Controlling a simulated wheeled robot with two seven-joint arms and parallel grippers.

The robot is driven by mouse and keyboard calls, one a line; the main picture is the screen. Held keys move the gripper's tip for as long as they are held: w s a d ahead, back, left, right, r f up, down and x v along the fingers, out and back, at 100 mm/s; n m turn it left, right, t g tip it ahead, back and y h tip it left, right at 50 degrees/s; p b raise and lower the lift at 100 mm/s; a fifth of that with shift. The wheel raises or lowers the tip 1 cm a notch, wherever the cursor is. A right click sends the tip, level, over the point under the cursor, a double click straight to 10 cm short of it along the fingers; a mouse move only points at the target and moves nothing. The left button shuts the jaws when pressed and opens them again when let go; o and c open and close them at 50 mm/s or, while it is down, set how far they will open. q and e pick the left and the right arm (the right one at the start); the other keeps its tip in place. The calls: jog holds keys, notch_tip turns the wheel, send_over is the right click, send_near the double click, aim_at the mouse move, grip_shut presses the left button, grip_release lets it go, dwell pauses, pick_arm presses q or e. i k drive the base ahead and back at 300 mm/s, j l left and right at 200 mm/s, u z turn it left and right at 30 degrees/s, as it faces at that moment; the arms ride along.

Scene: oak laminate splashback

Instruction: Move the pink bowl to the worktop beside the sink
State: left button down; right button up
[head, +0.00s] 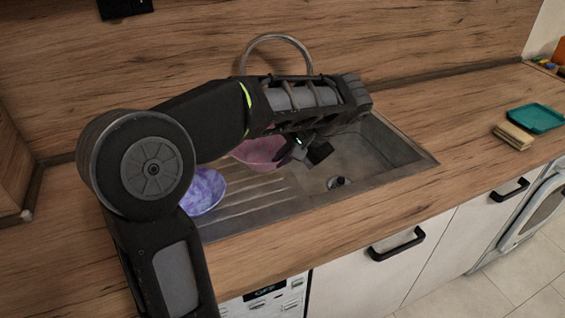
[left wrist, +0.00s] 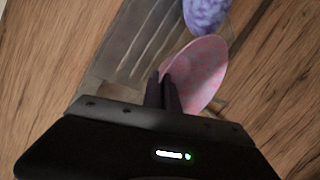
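The pink bowl (head: 262,151) shows in the head view above the back of the sink's ribbed drainboard (head: 255,200), partly hidden behind my left arm. My left gripper (head: 304,150) is at the bowl's right side. In the left wrist view the bowl (left wrist: 204,72) is seen at a slant, and my left gripper's two fingers (left wrist: 164,84) are close together with its rim at their tips. They look shut on the rim. I cannot tell whether the bowl touches the drainboard. The sink basin (head: 372,150) is to the right. My right gripper is not in view.
A purple bowl (head: 203,190) stands on the drainboard's left, near the pink bowl. The curved tap (head: 275,38) rises behind the sink. The worktop right of the sink (head: 440,120) is clear up to a sponge (head: 514,136) and a teal dish (head: 536,118).

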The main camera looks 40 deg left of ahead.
aim_at(468, 149)
jog(key=l, duration=1.5)
